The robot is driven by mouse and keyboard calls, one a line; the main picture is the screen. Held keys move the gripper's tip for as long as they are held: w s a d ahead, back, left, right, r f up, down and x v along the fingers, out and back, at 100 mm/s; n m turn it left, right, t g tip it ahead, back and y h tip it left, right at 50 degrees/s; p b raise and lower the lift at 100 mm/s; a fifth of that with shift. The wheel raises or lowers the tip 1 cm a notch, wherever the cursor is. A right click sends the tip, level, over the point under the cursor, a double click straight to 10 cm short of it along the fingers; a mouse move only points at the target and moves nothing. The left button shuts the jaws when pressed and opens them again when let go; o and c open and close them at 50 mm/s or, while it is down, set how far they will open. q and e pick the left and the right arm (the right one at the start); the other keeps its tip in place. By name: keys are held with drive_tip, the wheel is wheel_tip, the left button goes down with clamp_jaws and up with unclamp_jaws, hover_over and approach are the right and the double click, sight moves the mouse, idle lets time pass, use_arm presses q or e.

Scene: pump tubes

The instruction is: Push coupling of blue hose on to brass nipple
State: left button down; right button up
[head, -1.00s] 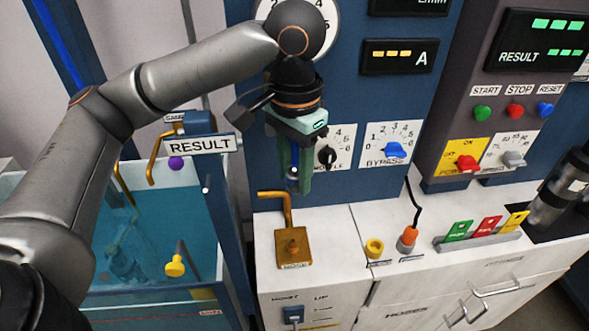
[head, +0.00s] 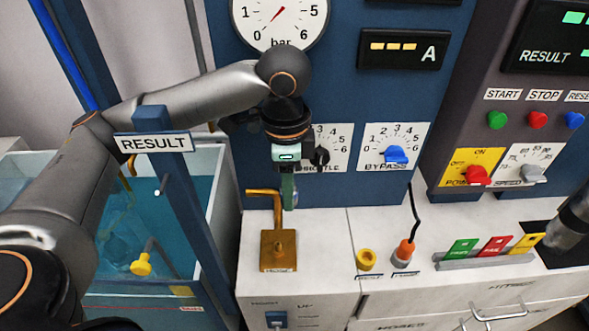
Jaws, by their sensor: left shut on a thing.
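A bent brass pipe (head: 277,212) rises from a square brass block (head: 278,252) on the white cabinet top; its short upper end points left. I take this as the brass nipple, though I cannot be sure. My left gripper (head: 288,196) hangs fingers-down just right of the pipe's upper part. It is shut on a small bluish piece (head: 295,198), mostly hidden by the fingers; I cannot tell whether it is the coupling. A blue hose-like line (head: 62,52) runs down at the upper left; its lower end is hidden.
A yellow ring-shaped fitting (head: 366,259) and an orange-topped plug (head: 404,251) with a black cable stand right of the block. A RESULT sign (head: 153,143) and a water tank (head: 205,215) are at left. The blue panel with its bypass knob (head: 396,155) stands behind.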

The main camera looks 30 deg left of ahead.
use_arm(q)
wheel_tip(320, 180, down, 6)
drive_tip(key=s+a+m, duration=0.1)
drive_tip(key=a+m, duration=0.1)
drive_tip(key=m, duration=0.7)
drive_tip(key=shift+s+f, duration=0.15)
drive_tip(key=shift+s, duration=0.25)
drive_tip(key=shift+f, duration=1.3)
drive_tip(key=shift+f+b, duration=0.45)
drive_tip(key=shift+f, duration=1.15)
drive_tip(key=shift+p, duration=0.7)
